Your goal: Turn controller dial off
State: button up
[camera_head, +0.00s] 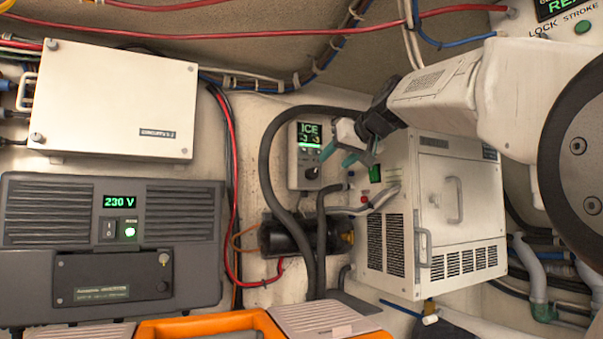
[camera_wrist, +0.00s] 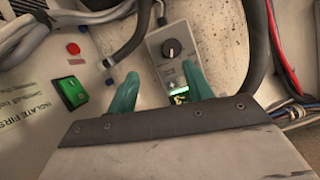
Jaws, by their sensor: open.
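The controller (camera_head: 296,178) is a small pale grey box on the wall with a lit green display reading "ICE". Its round black dial (camera_head: 312,173) sits at its lower part. In the wrist view the dial (camera_wrist: 171,48) shows whole, with a pale pointer mark, just beyond the fingertips. My gripper (camera_head: 338,155) has teal fingers, spread and empty, close to the right of the controller. In the wrist view my gripper (camera_wrist: 161,71) has the controller body between and beyond its fingers. The dial is apart from both fingers. The controller's display is partly hidden there by the right finger.
A white vented unit (camera_head: 430,215) with a green switch (camera_wrist: 73,93) stands right of the controller. Black hoses (camera_head: 267,165) loop beside it. A dark 230 V inverter (camera_head: 110,245) and a white box (camera_head: 115,100) are at left. An orange case (camera_head: 210,325) lies below.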

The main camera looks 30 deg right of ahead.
aim_at(315, 173)
jog(key=shift+y, duration=0.3)
jog(key=w+f, duration=0.1)
jog(key=w, duration=0.1)
jog(key=w+a, duration=0.1)
jog(key=w, duration=0.1)
jog(key=w+a+f, duration=0.1)
jog(key=w, duration=0.1)
jog(key=shift+w+a+f, duration=0.25)
jog(key=shift+w+f, duration=0.05)
jog(key=shift+d, duration=0.2)
jog(key=c, duration=1)
